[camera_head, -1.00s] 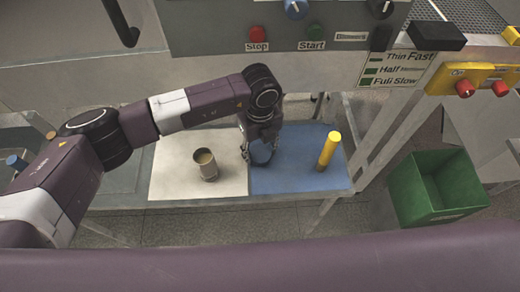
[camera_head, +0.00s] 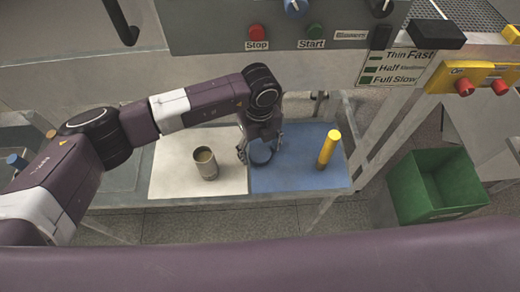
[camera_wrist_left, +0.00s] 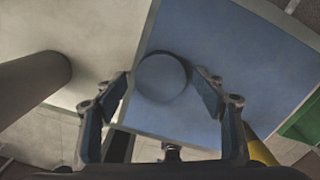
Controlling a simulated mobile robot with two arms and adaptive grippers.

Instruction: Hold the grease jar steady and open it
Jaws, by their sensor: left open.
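The grease jar (camera_head: 206,165), a metal-coloured can, stands upright and open-topped on the white mat. It also shows at the left edge of the left wrist view (camera_wrist_left: 32,92). A round blue lid (camera_head: 261,156) lies on the blue mat to the right of the jar; it appears flat in the left wrist view (camera_wrist_left: 162,78). My left gripper (camera_head: 261,150) is open just over the lid, with one finger to each side and visible gaps between fingers and lid. My right gripper is not in view.
A yellow cylinder (camera_head: 326,151) stands upright on the blue mat (camera_head: 290,180), right of my left gripper. The white mat (camera_head: 170,178) is otherwise clear. A machine panel with buttons (camera_head: 280,40) overhangs the back. A green bin (camera_head: 430,190) stands at the right.

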